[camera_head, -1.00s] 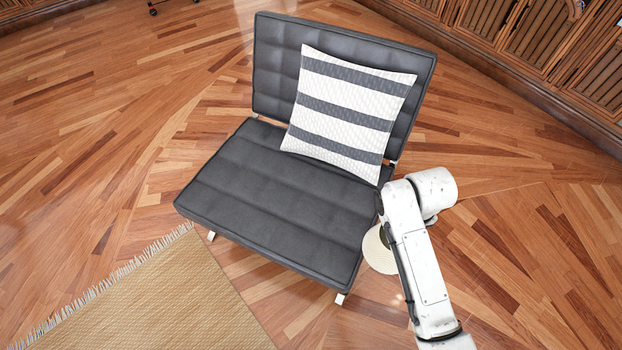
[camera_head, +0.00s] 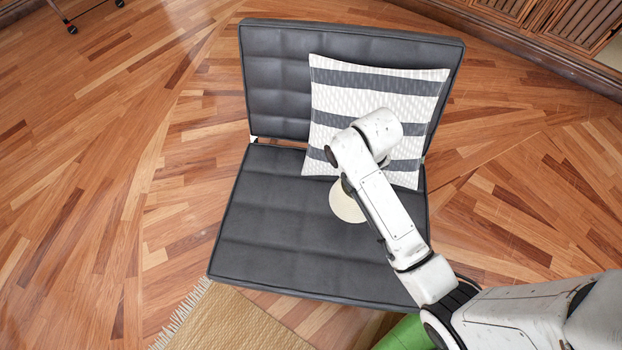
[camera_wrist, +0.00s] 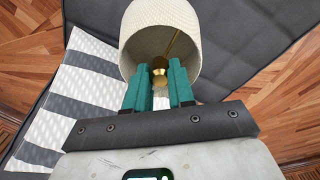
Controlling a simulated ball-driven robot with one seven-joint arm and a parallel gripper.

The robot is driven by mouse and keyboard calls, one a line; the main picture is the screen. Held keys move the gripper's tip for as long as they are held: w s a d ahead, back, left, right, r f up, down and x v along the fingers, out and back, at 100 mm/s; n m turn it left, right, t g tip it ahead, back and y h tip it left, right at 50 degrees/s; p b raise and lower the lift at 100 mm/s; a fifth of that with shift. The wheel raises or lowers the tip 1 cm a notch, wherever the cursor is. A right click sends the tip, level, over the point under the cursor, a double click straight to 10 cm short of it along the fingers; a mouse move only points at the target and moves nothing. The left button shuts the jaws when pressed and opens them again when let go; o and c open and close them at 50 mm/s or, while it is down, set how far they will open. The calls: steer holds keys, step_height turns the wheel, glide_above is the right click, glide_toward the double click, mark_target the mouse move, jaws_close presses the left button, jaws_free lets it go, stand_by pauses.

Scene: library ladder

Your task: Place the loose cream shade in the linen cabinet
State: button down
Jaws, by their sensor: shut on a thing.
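The cream shade (camera_head: 346,203) shows in the head view beside my forearm, over the seat of the dark chair. In the wrist view the shade (camera_wrist: 154,33) is tilted with its open end toward my gripper, and a brass fitting shows inside it. My gripper (camera_wrist: 160,80) has teal fingers shut on the shade at its brass fitting. In the head view the fingers are hidden behind my arm. I cannot tell whether the shade touches the seat. I cannot make out the linen cabinet for certain; slatted wooden cabinetry (camera_head: 510,12) stands at the top right.
The dark padded chair (camera_head: 290,240) fills the middle, with a striped cushion (camera_head: 375,90) against its backrest. A woven rug (camera_head: 235,322) lies at the bottom. A green thing (camera_head: 405,335) shows by my arm. Wood floor (camera_head: 520,190) is clear to the right.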

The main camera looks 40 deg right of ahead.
steer(key=w+a+f+b, duration=0.1)
steer(key=w+a+f, duration=0.2)
steer(key=a+f, duration=0.3)
steer(key=w+a+f+b, duration=0.1)
steer(key=w+a+f, duration=0.2)
steer(key=a+f, duration=0.3)
steer(key=shift+w+a+f, duration=0.25)
steer(key=shift+a+f, duration=0.15)
steer(key=shift+f, duration=0.2)
steer(key=shift+f, duration=0.15)
steer(key=c, duration=1)
jaws_free()
steer(key=shift+o, duration=0.2)
